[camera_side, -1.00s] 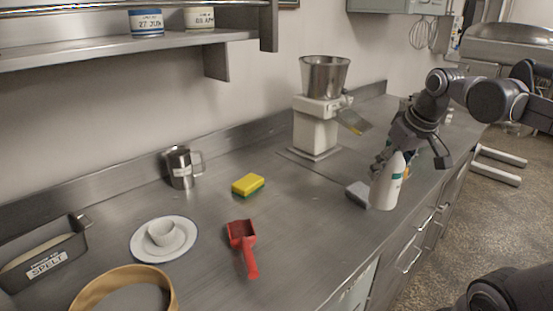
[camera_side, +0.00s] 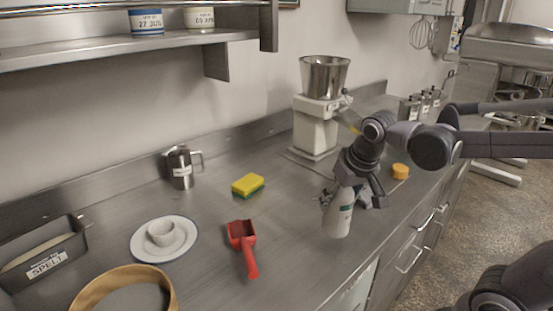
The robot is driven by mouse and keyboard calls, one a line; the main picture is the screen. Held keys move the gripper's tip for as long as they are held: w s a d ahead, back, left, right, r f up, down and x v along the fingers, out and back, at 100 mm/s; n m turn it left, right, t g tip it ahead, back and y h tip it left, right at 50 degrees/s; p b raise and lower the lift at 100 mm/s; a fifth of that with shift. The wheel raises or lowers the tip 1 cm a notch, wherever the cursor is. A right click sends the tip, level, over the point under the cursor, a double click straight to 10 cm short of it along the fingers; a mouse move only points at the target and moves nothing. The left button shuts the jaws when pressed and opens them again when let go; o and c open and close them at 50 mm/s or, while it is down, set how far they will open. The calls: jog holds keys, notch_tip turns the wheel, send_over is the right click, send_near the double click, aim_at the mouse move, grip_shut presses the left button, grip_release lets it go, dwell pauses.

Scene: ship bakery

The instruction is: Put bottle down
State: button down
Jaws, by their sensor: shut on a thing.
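The gripper hides the bottle's top. I cannot tell whether the bottle's base touches the counter (camera_side: 300,215) or hangs just above it.
A red scoop (camera_side: 243,245) and a yellow-green sponge (camera_side: 248,185) lie left of the bottle. An orange lid (camera_side: 400,171) lies farther right. A hopper machine (camera_side: 316,125) stands behind. Counter between scoop and bottle is clear.

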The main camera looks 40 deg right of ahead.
jog(key=shift+f, duration=1.3)
jog(key=shift+c, duration=1.8)
grip_release()
jog(key=shift+f, duration=0.15)
jog(key=v, duration=1.2)
jog(key=shift+x, duration=6)
